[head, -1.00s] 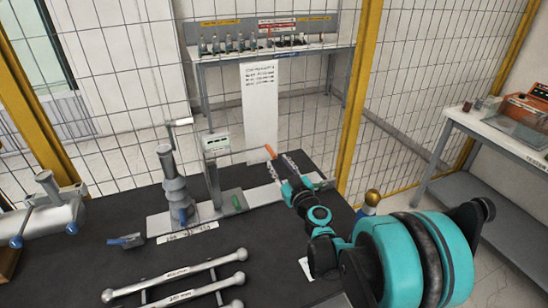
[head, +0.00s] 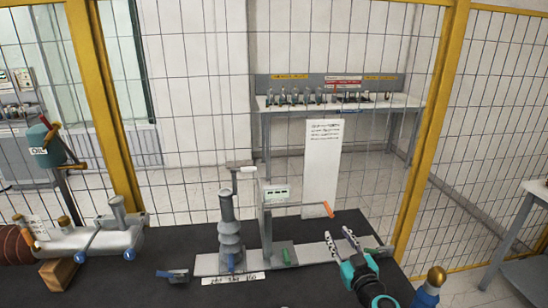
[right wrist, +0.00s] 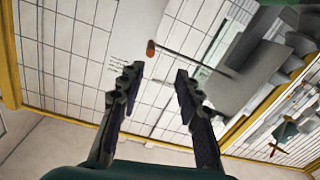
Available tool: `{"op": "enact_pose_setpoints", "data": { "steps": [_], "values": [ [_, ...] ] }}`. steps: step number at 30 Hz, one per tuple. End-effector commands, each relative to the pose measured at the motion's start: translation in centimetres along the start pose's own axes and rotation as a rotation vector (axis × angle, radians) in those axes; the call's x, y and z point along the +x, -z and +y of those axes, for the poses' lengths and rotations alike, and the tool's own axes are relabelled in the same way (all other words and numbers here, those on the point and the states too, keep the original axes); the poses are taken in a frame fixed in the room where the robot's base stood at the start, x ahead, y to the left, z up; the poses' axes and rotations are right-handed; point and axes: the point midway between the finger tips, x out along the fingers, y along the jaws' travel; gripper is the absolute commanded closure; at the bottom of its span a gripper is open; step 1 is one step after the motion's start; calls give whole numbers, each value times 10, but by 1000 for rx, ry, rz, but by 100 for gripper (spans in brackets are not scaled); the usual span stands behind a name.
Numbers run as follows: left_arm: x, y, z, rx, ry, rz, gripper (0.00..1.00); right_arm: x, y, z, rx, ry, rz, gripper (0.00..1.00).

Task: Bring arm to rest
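My right gripper (head: 340,239) is raised over the right part of the black table (head: 120,285). Its two fingers are spread with nothing between them. In the right wrist view the open fingers (right wrist: 157,78) show an empty gap, with the orange-tipped lever (right wrist: 151,48) beyond it. In the head view that orange handle end (head: 328,210) appears just above and left of the fingertips, apart from them. My left gripper is in neither view.
A grey ribbed bushing (head: 229,236) stands on a light base plate (head: 208,265) left of my right gripper. A small blue-handled tool (head: 175,275) lies on the table. A yellow-framed mesh fence (head: 411,165) closes off the back.

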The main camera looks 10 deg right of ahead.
Motion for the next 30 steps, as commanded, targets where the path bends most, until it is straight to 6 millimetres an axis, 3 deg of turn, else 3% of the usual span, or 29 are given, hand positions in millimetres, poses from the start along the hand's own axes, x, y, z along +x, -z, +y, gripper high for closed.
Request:
{"op": "enact_pose_setpoints", "data": {
  "steps": [5,9,12,18,21,25,30],
  "values": [
    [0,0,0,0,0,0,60,-27,12,-66,53,180,-124,66],
    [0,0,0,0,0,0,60,-72,0,-118,113,296,-339,66],
    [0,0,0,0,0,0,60,-115,-19,-136,147,306,-522,66],
    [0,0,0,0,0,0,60,-193,-57,-132,188,172,-816,66],
    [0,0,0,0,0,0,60,-217,-67,-121,196,91,-889,66],
    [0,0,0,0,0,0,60,-231,-72,-112,202,31,-928,66],
    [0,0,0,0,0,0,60,-233,-73,-110,204,19,-933,66]
  ]
}}
